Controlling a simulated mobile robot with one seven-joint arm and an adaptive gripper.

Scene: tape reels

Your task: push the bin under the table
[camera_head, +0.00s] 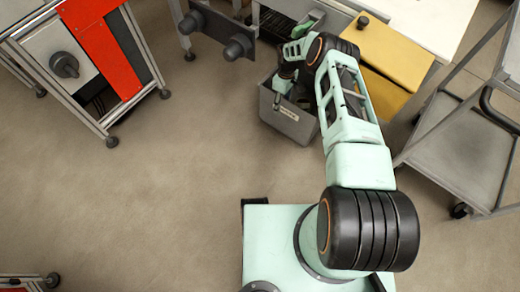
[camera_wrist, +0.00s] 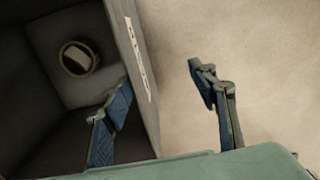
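A grey open-topped bin (camera_head: 287,124) with a white label on its front stands on the floor at the front edge of the table (camera_head: 436,24). Part of the bin is hidden behind my arm. My gripper (camera_head: 281,88) is down at the bin's left part. In the wrist view my gripper (camera_wrist: 150,88) is open, with the bin's labelled wall (camera_wrist: 131,72) between its fingers. One finger is over the inside of the bin and the other is outside it. Both look apart from the wall. A tape reel (camera_wrist: 78,59) lies inside the bin.
A yellow box (camera_head: 392,48) is at the table's near side, close to my arm. A grey cart (camera_head: 465,140) stands on the right. A frame with a red panel (camera_head: 103,45) stands at the upper left. The floor (camera_head: 140,200) to the left is clear.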

